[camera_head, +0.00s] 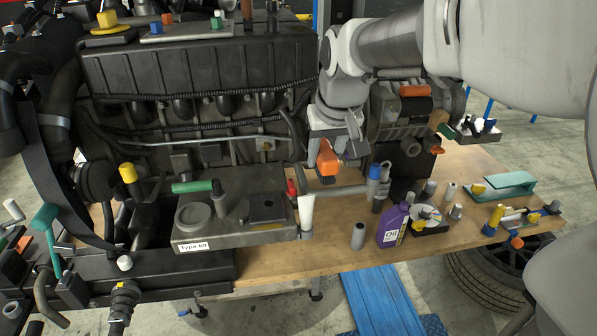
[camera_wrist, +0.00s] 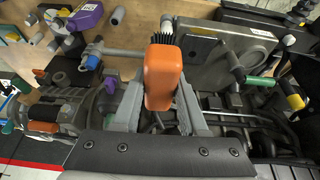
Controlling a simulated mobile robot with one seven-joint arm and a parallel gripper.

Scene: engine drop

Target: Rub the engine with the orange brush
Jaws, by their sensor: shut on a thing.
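The orange brush (camera_head: 327,158) is held in my gripper (camera_head: 328,138), in front of the right end of the dark engine (camera_head: 200,75). In the wrist view the orange brush (camera_wrist: 162,78) sits between the two grey fingers of my gripper (camera_wrist: 161,95), its black bristles pointing away from my wrist. The engine fills the left and middle of the head view, and part of it (camera_wrist: 245,125) shows at the lower right of the wrist view. I cannot tell whether the bristles touch anything.
A flat box labelled "Type 60" (camera_head: 260,230) lies before the engine. A purple oil bottle (camera_head: 392,226), grey cylinders and a teal stand (camera_head: 505,187) are on the wooden table (camera_head: 290,268). A smaller machine (camera_head: 400,145) stands just right of my gripper.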

